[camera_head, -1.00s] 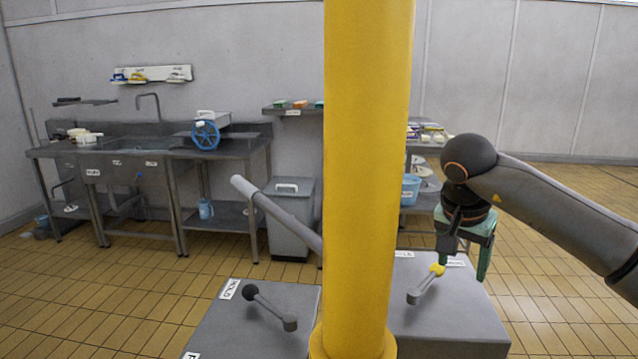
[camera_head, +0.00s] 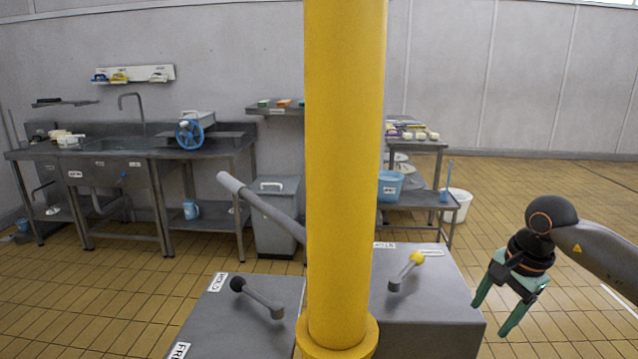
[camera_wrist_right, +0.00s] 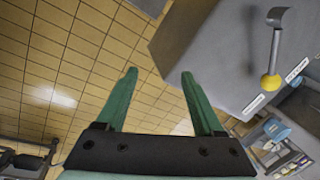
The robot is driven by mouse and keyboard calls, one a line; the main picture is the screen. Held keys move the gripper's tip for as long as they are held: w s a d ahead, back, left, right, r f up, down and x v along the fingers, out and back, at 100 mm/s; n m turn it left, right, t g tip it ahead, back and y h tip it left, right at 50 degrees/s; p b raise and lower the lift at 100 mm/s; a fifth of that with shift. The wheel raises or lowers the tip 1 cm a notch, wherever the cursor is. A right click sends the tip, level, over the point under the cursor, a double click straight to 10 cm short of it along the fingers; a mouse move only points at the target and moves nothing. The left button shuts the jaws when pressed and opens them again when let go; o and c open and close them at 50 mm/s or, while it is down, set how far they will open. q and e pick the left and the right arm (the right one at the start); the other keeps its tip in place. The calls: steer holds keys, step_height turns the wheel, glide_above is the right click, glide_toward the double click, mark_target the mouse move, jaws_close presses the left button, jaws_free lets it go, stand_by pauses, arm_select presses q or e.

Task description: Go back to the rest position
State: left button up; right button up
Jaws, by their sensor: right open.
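My right gripper (camera_head: 497,310) is open and empty, with its green fingers pointing down to the right of the right grey box (camera_head: 430,310). Its fingers (camera_wrist_right: 160,95) also show spread apart in the right wrist view, over the tiled floor. The lever with the yellow knob (camera_head: 417,258) stands on that box, apart from the gripper; the knob also shows in the right wrist view (camera_wrist_right: 270,81). The lever with the black knob (camera_head: 237,284) is on the left grey box (camera_head: 215,325). My left gripper is not in view.
A yellow column (camera_head: 345,170) stands in front, between the two boxes. A grey bar (camera_head: 260,205) slants beside it. A steel sink bench (camera_head: 110,160), a grey bin (camera_head: 277,215) and a shelf table (camera_head: 425,200) stand behind. The tiled floor (camera_head: 540,200) at right is open.

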steer(key=s+a+f+m+t+y, duration=0.25)
steer(key=a+f+m+y, duration=0.3)
steer(key=a+m, duration=0.3)
steer(key=s+a+f+m+t+y, duration=0.1)
steer(key=s+a+f+m+y, duration=0.25)
steer(key=a+m+y, duration=0.45)
steer(key=s+d+f+m+t+h, duration=0.1)
steer(key=s+d+f+m+h, duration=0.75)
steer(key=m, duration=0.75)
steer(key=s+d+f+m+t+h, duration=0.1)
steer(key=s+d+f+m+h, duration=0.4)
steer(key=s+d+f+m, duration=0.75)
steer(key=w+a+f+m+t+y, duration=0.15)
steer(key=a+m, duration=0.35)
steer(key=a, duration=0.5)
steer(key=w+a+f+m, duration=0.1)
steer(key=a+f+m, duration=0.1)
steer(key=a+m, duration=0.65)
steer(key=a+r+p, duration=0.1)
steer(key=a+r+n+p, duration=0.1)
steer(key=r+p, duration=0.1)
steer(key=a+r+n+p, duration=0.1)
steer(key=shift+s+r, duration=0.1)
steer(key=shift+r, duration=0.3)
